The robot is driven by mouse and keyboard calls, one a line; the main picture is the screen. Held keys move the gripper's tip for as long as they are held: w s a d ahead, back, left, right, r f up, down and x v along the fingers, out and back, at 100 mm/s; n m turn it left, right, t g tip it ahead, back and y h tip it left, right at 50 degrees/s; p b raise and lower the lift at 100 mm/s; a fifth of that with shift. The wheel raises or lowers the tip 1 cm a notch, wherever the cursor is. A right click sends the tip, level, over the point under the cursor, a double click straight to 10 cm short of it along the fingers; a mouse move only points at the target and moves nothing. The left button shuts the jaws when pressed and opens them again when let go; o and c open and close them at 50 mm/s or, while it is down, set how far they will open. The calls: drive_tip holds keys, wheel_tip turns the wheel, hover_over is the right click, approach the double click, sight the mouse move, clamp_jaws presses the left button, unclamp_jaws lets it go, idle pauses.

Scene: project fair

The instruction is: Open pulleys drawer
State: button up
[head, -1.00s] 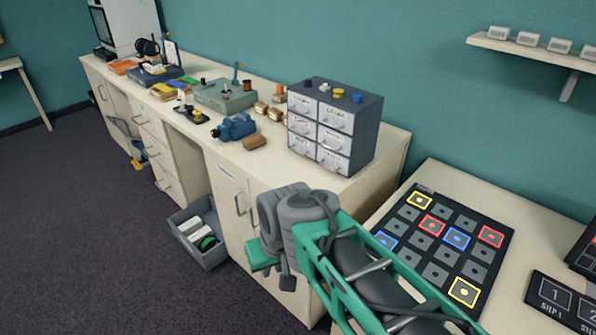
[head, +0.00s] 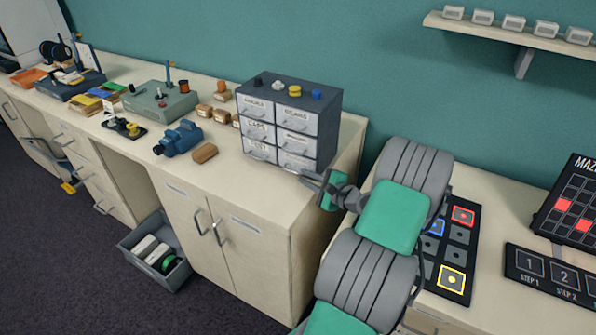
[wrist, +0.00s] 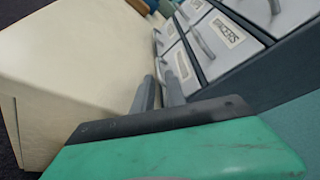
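The small drawer cabinet (head: 330,130) is dark grey-blue with two columns of three pale drawers, each with a bar handle and a label. All drawers look closed in the head view. The labels are too small to tell surely which one reads pulleys. My gripper (head: 308,177) is at the cabinet's lower right front corner, close to the bottom right drawer (head: 297,163). In the wrist view, my gripper's two fingers (wrist: 160,88) point toward the drawer fronts with a narrow gap between them. I see no handle held between them. The cabinet's drawer faces (wrist: 208,50) slant across the upper right.
The cabinet stands on a long cream counter (head: 225,170). A blue vise-like tool (head: 180,139), a brown block (head: 205,153) and small brown boxes lie left of it. Small knobs sit on its top. A black panel with coloured tiles (head: 452,250) lies on the right table.

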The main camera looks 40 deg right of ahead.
drive_tip(key=x, duration=0.4)
drive_tip(key=shift+a, duration=0.15)
drive_tip(key=shift+c, duration=0.2)
clamp_jaws()
idle(1.0)
